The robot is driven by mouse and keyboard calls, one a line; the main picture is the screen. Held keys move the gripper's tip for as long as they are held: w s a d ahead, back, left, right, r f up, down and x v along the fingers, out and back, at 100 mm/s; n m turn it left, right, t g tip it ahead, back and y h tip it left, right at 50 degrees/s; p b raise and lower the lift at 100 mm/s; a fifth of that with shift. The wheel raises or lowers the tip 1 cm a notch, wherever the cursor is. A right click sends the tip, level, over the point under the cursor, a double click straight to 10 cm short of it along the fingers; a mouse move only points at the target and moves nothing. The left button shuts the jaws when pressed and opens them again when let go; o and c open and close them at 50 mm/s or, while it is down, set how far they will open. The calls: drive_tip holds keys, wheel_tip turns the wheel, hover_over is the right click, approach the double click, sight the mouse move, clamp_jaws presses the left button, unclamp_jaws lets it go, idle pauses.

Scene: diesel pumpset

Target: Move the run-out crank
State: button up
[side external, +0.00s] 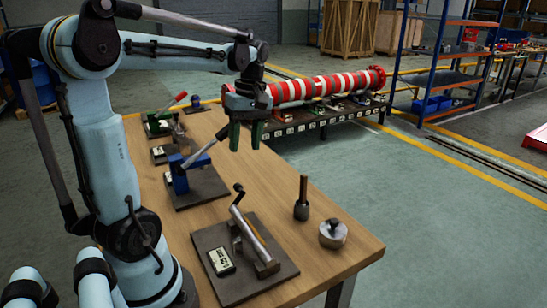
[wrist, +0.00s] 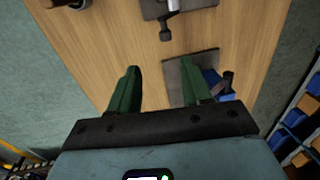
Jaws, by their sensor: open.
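The run-out crank appears to be the dark cranked handle (side external: 238,191) at the upper end of a silver shaft. The shaft lies in a fixture on a dark plate (side external: 222,288) at the near end of the table. In the wrist view its dark knob end (wrist: 166,34) shows at the top edge, with most of the fixture cut off. My gripper (side external: 246,138) is open and empty, with green fingers pointing down. It is above the table, apart from the crank and farther back. Both fingers (wrist: 158,70) show in the wrist view.
A blue fixture with a long lever (side external: 200,152) stands close beside my gripper; its blue body (wrist: 212,80) is near the right finger. A dark handled tool (side external: 302,200) and a round metal piece (side external: 333,233) stand right of the crank. More fixtures (side external: 160,122) sit farther back.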

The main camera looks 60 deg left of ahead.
drive_tip(key=s+d+r+m+t, duration=0.2)
drive_tip(key=s+d+r+m, duration=1)
drive_tip(key=m, duration=0.6)
drive_tip(key=shift+d+r, duration=1.1)
drive_tip(key=shift+r, duration=0.4)
drive_tip(key=n+t+h, duration=0.2)
drive_tip(key=n+h, duration=0.3)
drive_tip(key=n, duration=1.3)
hover_over(236, 183)
drive_tip(key=s+a, duration=0.2)
drive_tip(key=a, duration=0.3)
wheel_tip(236, 183, down, 14)
drive_tip(key=x, duration=1.2)
drive_tip(key=shift+s+a+f, duration=0.2)
drive_tip(key=shift+a, duration=0.05)
